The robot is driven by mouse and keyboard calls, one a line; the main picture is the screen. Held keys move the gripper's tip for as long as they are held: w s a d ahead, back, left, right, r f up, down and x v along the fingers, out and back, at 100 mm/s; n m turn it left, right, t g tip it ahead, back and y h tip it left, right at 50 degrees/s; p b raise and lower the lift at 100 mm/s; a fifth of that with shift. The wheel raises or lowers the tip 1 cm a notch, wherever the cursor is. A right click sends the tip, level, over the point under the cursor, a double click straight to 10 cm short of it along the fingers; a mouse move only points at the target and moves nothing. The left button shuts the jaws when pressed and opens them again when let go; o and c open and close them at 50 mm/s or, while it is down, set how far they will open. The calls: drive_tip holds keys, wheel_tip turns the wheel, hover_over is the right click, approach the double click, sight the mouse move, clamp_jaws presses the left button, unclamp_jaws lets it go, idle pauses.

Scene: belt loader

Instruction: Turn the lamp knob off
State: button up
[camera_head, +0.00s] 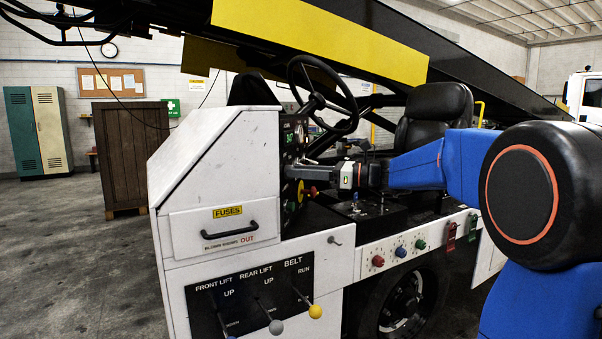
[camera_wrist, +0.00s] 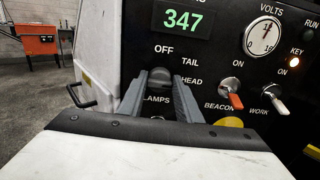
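The lamp knob (camera_wrist: 160,75) is a dark knob on the black instrument panel, with OFF, TAIL, HEAD and LAMPS lettered around it. In the wrist view my gripper (camera_wrist: 161,82) has its two grey fingers apart, one on each side of the knob. Whether they press on it is not clear. The fingers hide part of the knob, so its setting cannot be read. In the head view my gripper (camera_head: 293,172) reaches from the right to the panel (camera_head: 288,150), and the knob itself cannot be made out there.
Right of the lamp knob are the red beacon switch (camera_wrist: 235,100) and the work switch (camera_wrist: 279,104). A green display (camera_wrist: 184,20) is above. In the head view the steering wheel (camera_head: 318,103) stands above my gripper, and levers (camera_head: 362,183) stand below it.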

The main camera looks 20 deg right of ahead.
drive_tip(key=shift+n, duration=0.4)
drive_tip(key=n, duration=1.6)
drive_tip(key=shift+s+a+f+n, duration=0.15)
drive_tip(key=shift+f+n, duration=0.1)
drive_tip(key=shift+n, duration=0.45)
drive_tip(key=o, duration=1)
drive_tip(key=shift+o, duration=0.2)
drive_tip(key=shift+d, duration=0.2)
drive_tip(key=v, duration=1.7)
drive_tip(key=shift+s, duration=0.15)
